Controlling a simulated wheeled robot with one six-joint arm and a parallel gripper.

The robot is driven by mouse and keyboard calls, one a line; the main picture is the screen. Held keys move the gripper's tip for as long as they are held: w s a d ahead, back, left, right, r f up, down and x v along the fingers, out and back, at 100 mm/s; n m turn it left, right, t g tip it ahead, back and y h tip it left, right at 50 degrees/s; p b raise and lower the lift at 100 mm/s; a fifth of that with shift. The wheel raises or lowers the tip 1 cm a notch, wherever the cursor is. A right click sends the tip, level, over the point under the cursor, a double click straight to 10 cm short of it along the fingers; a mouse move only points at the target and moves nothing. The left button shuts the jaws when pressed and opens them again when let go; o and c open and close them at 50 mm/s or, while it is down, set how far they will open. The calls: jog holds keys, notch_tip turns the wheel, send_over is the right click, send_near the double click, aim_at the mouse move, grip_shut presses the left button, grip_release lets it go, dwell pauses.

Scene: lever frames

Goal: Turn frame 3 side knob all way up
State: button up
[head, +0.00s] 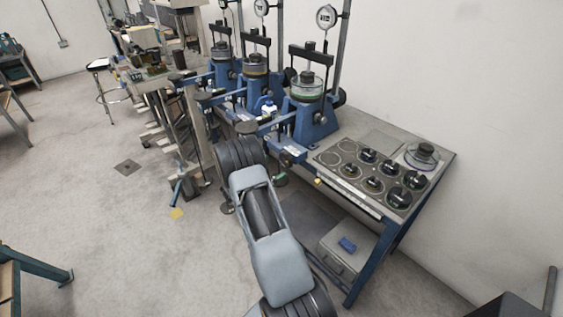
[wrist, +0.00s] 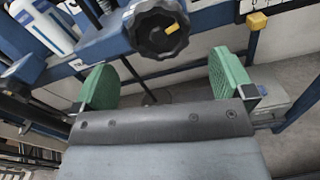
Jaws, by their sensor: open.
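Three blue lever frames with dial gauges stand in a row on the bench; the nearest one (head: 312,122) is at the right end. Their number labels are too small to read. In the wrist view a black lobed knob (wrist: 158,28) with a yellow mark faces me on a blue frame part. It appears to belong to the nearest frame, but the arm hides that spot in the head view. My gripper (wrist: 165,84) is open, its two green pads wide apart and empty. The knob is just beyond them, above the gap between the pads, and is not gripped.
A white bottle (wrist: 42,25) stands left of the knob, and a yellow block (wrist: 257,20) is to its right. A tray with several black weights (head: 370,175) covers the bench's right end. A grey case (head: 345,246) sits below. The floor at left is open.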

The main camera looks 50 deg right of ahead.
aim_at(283, 162)
jog(key=shift+s+d+p, duration=0.2)
jog(key=shift+d+p, duration=0.1)
jog(key=shift+d, duration=2.15)
jog(key=shift+c, duration=0.5)
jog(key=c, duration=0.8)
jog(key=shift+f+m+b, duration=0.2)
jog(key=shift+m+b, duration=0.1)
jog(key=shift+b, duration=0.75)
jog(key=shift+c, duration=0.2)
jog(key=shift+r, duration=0.2)
jog(key=o, duration=0.9)
jog(key=shift+o, duration=0.2)
jog(key=shift+a, duration=0.1)
jog(key=w+a+b, duration=0.1)
jog(key=a, duration=1.2)
jog(key=shift+a+b, duration=0.35)
jog(key=shift+b, duration=0.05)
